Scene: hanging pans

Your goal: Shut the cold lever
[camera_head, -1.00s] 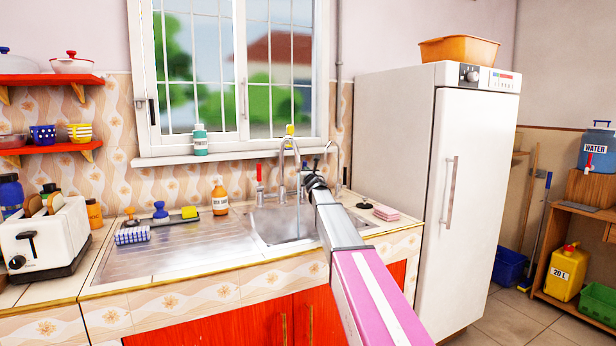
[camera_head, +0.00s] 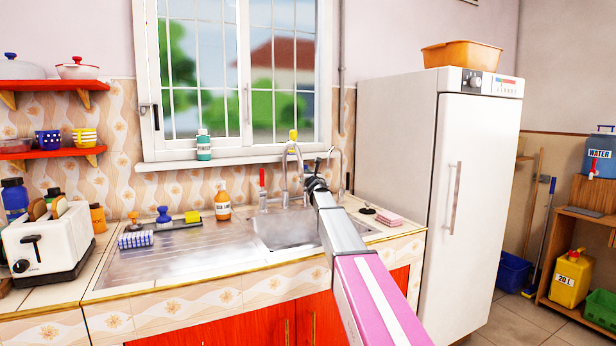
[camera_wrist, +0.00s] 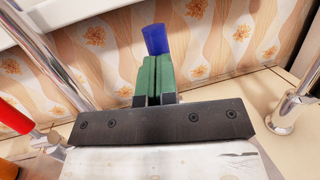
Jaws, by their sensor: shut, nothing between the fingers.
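The blue lever (camera_wrist: 155,39), which I take as the cold one, stands just beyond my fingertips in the wrist view, tilted slightly. My gripper (camera_wrist: 153,78) has its green fingers pressed together with nothing between them. The fingertips overlap the lever's lower end in the picture; I cannot tell if they touch. In the head view my gripper (camera_head: 317,180) is above the sink, right of the curved chrome tap (camera_head: 287,168). The blue lever is not clear there. The red lever (camera_head: 262,178) stands upright left of the tap; it also shows in the wrist view (camera_wrist: 14,116).
The sink basin (camera_head: 272,236) lies below my arm. A second chrome pipe (camera_head: 341,165) rises close on the right; a chrome pipe base (camera_wrist: 283,122) shows in the wrist view. The tiled wall and window sill (camera_head: 235,159) are behind. An orange bottle (camera_head: 222,206) stands left.

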